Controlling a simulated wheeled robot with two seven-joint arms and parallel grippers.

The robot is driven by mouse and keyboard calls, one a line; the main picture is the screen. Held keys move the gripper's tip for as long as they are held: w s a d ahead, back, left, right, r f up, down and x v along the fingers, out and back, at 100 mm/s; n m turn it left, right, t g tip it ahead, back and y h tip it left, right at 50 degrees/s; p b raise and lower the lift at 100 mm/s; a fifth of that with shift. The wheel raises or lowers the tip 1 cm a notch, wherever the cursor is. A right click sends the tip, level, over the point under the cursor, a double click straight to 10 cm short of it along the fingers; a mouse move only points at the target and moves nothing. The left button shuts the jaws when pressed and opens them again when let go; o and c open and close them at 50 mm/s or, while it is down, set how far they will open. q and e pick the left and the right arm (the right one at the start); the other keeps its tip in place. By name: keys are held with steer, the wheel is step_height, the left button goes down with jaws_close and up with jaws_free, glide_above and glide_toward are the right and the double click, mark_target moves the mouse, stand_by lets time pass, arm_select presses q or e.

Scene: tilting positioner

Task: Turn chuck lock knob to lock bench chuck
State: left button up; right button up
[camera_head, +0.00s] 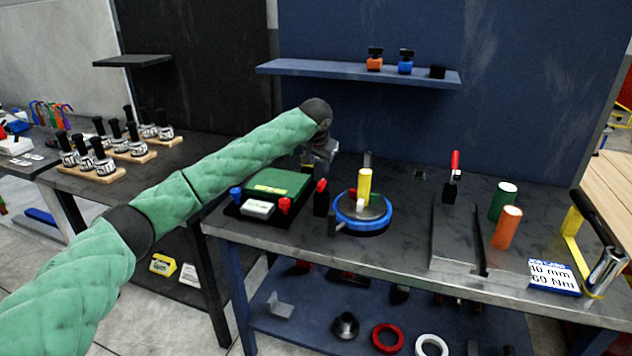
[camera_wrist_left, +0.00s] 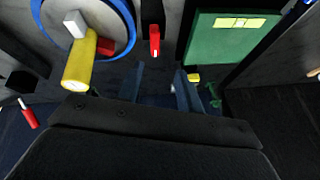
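The bench chuck (camera_head: 346,222) is a round plate with a blue rim, and a yellow cylinder (camera_head: 365,184) stands on it. In the left wrist view the chuck's blue rim (camera_wrist_left: 131,20) is at the upper left, with the yellow cylinder (camera_wrist_left: 80,66) in front. A red knob (camera_head: 322,185) on a black block stands just left of the chuck; it also shows in the left wrist view (camera_wrist_left: 154,40). I cannot tell for sure that it is the lock knob. My left gripper (camera_wrist_left: 162,90) is open and empty, behind and above this knob, apart from it. My right gripper is out of view.
A green-topped box (camera_head: 275,183) with blue and red knobs stands left of the red knob. A red-handled clamp (camera_head: 454,165), green (camera_head: 503,201) and orange (camera_head: 507,227) cylinders and a label sign (camera_head: 554,277) are to the right. A blue shelf (camera_head: 330,70) hangs behind.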

mark_target(322, 182)
arm_select(q)
steer(key=w+f+n, duration=0.1)
steer(key=f, duration=0.1)
steer(key=w+f+p, duration=0.1)
steer(key=f, duration=0.2)
steer(key=f+n+g+p, duration=0.1)
steer(key=f, duration=0.2)
steer(key=shift+w+d+f+n+h, duration=0.2)
steer(key=shift+w+d+n+h, duration=0.1)
steer(key=shift+w+d+h, duration=0.1)
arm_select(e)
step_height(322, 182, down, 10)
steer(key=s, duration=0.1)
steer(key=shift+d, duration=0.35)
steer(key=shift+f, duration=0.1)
arm_select(q)
jaws_close()
